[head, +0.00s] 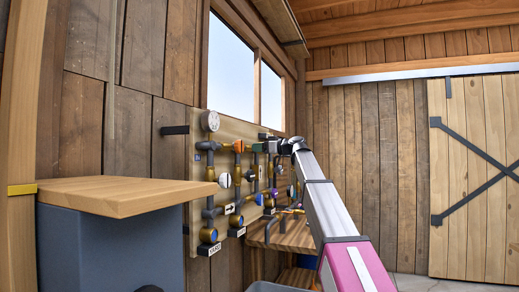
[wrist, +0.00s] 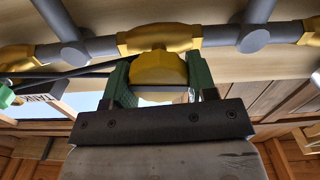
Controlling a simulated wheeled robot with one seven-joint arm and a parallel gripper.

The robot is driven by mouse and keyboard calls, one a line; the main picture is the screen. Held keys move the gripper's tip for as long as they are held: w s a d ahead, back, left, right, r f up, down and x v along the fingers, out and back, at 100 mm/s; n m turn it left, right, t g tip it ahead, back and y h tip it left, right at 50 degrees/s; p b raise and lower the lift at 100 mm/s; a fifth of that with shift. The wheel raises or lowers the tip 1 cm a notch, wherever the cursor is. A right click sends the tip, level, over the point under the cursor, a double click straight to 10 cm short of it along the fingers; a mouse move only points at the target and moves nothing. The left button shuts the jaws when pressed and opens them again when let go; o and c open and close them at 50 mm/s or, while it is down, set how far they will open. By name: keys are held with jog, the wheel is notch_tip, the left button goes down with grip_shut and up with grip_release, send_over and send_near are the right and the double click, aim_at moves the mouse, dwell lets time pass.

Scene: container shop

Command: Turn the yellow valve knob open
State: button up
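The yellow valve knob (wrist: 158,72) shows in the wrist view, hanging below a brass-coloured valve body (wrist: 158,38) on a grey pipe. My gripper (wrist: 160,82) has one green finger on each side of the knob, and both fingers appear to touch its sides. In the head view my gripper (head: 272,146) is at the far part of the pipe panel (head: 229,130). The yellow knob cannot be made out there, behind the gripper and other fittings.
The panel also carries a gauge (head: 210,121), an orange knob (head: 238,146), a green knob (head: 257,148) and round dials near my arm. A wooden bench (head: 285,232) stands below. A wood-topped grey cabinet (head: 125,194) is at near left. Open floor lies at right.

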jog(key=shift+n, duration=0.7)
jog(key=o, duration=0.9)
jog(key=shift+o, duration=0.2)
jog(key=v, duration=1)
jog(key=shift+d, duration=0.4)
jog(key=shift+s, duration=0.2)
